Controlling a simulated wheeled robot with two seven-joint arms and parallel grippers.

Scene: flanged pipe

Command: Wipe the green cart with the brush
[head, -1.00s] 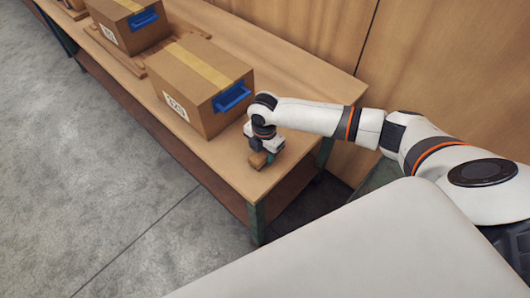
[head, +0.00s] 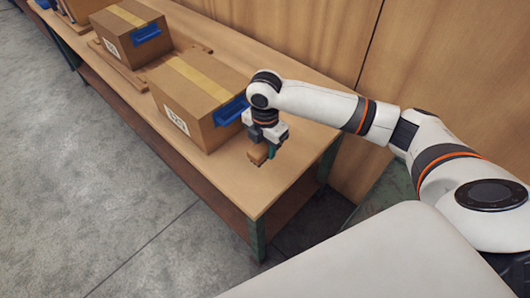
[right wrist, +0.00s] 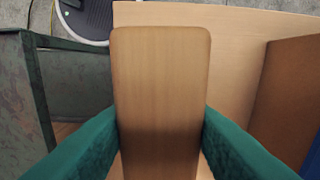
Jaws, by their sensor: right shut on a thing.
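The brush (head: 257,154) shows as a light wooden block in my right gripper (head: 266,152). It hangs over the near end of the wooden table. In the right wrist view the brush's flat wooden face (right wrist: 160,85) stands between the two green fingers of my right gripper (right wrist: 160,135), which are shut on it. Its bristles are hidden. A dull green, worn-looking cart (head: 388,188) shows partly behind my right arm, right of the table's end. Its green panels (right wrist: 75,85) fill the left of the right wrist view. My left gripper is out of view.
A cardboard box (head: 200,105) with a blue handle stands on the wooden table (head: 290,178), close left of my right gripper. A second box (head: 130,38) stands farther back. A wooden wall (head: 440,70) rises behind. Grey floor (head: 90,180) lies open at left.

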